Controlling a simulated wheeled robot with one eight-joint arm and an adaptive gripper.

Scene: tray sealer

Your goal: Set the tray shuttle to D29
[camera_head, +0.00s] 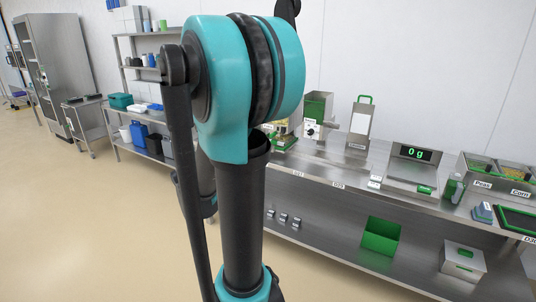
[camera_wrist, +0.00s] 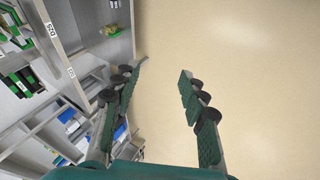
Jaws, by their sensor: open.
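My gripper (camera_wrist: 163,75) is open and empty in the wrist view, with bare floor between and beyond its fingers. The steel bench with its machines lies left of the fingers, apart from them. I cannot pick out the tray shuttle with certainty; my arm hides part of the bench in the head view.
The steel bench (camera_head: 330,172) carries a hopper machine (camera_head: 317,115), a scale (camera_head: 413,170) reading 0 g, and Peas and Corn bins (camera_head: 497,172). A green bin (camera_head: 381,236) and steel box (camera_head: 463,260) sit underneath. Shelving (camera_head: 128,75) stands left. The floor (camera_head: 90,220) at left is clear.

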